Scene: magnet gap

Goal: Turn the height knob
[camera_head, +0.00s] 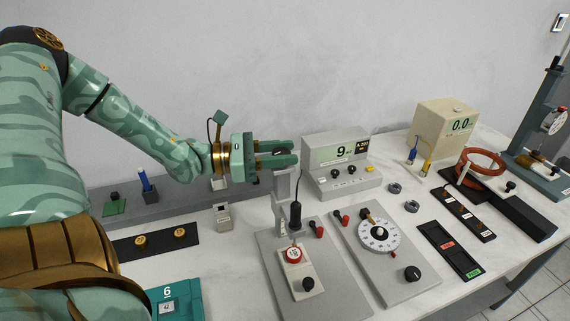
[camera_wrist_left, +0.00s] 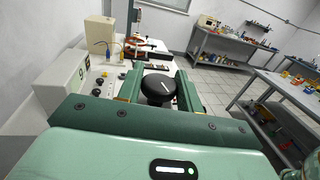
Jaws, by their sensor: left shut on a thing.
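The height knob, a round black knob with a white pointer line, shows in the left wrist view (camera_wrist_left: 158,88) between the two green fingers. My left gripper (camera_head: 280,153) is shut on the knob at the top of a grey post (camera_head: 283,185); it also shows in the left wrist view (camera_wrist_left: 157,82). In the head view the fingers hide most of the knob. A black probe (camera_head: 295,214) hangs by the post, above a small red-and-white round piece (camera_head: 294,254) on a grey base plate (camera_head: 268,265). My right gripper is not in view.
Behind the post stands a grey meter (camera_head: 325,186) reading 9. A teal box (camera_head: 176,299) sits at front left.

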